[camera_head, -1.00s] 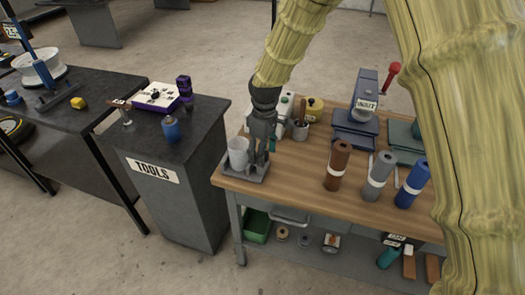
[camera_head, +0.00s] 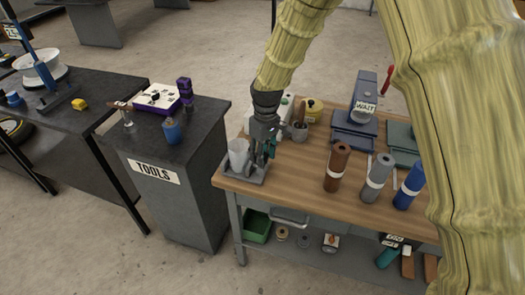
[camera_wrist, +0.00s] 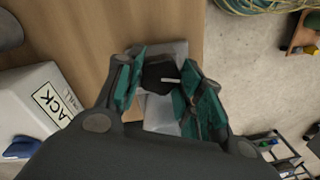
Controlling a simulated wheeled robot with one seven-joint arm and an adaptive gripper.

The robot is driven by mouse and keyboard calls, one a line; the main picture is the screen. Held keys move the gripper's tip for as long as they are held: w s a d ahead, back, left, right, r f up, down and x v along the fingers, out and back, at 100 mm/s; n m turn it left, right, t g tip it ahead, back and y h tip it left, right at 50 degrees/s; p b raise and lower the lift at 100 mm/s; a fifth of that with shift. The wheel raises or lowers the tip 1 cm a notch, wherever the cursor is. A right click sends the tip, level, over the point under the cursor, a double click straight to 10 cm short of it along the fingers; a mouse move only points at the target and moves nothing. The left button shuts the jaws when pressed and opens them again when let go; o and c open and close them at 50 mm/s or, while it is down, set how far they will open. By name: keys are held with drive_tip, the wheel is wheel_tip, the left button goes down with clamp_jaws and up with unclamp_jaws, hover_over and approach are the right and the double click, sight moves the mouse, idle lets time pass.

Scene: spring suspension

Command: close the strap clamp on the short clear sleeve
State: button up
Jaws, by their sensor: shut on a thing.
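A short whitish, see-through sleeve (camera_head: 238,153) stands upright on a grey plate (camera_head: 232,174) at the bench's left front corner. My gripper (camera_head: 263,158) points down over the same plate, just right of the sleeve. In the wrist view my gripper (camera_wrist: 163,88) has its green-padded fingers closed on a dark piece (camera_wrist: 157,74) with a small pale bar. It looks like part of the strap clamp, but the fingers hide most of it. The grey plate lies below it in the wrist view (camera_wrist: 160,112). I cannot tell whether the strap is tight.
Brown (camera_head: 338,168), grey (camera_head: 376,180) and blue (camera_head: 409,187) cylinders with pale bands stand to the right on the wooden bench. A blue device labelled WAIT (camera_head: 363,108) and a cup (camera_head: 299,130) stand behind. A tools cabinet (camera_head: 185,195) is left, across a gap.

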drive_tip(key=m+p, duration=0.1)
drive_tip(key=m, duration=0.2)
drive_tip(key=shift+r+m, duration=0.15)
drive_tip(key=shift+m, duration=0.25)
drive_tip(key=shift+m+p, duration=0.75)
drive_tip(key=shift+m, duration=1.25)
drive_tip(key=shift+t, duration=0.3)
drive_tip(key=o, duration=1)
